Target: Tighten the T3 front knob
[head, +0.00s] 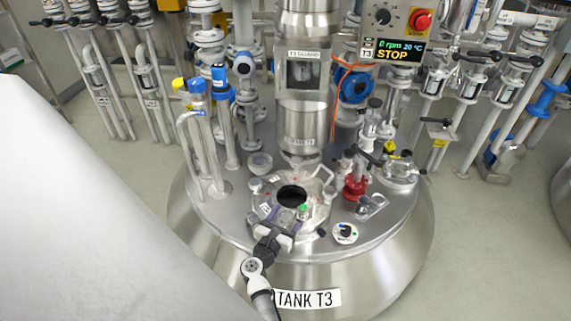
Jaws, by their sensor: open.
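Tank T3 is a steel vessel (375,270) with a "TANK T3" label (308,299) on its front. On its lid, a round hatch (318,219) has a dark round opening or glass (291,196) in the middle and several small clamps or knobs around its rim. My arm reaches up from the bottom of the head view. My gripper (282,222) is open at the hatch's front edge, just below a small green-topped part (303,209). The front knob cannot be made out clearly; the gripper may cover it. Whether the fingers touch anything cannot be told.
A thick steel column (305,120) stands behind the hatch. A control box (398,30) shows STOP. Pipes with blue and yellow caps (195,88) stand left, a red valve (355,187) right. A round fitting (345,233) sits right of my gripper.

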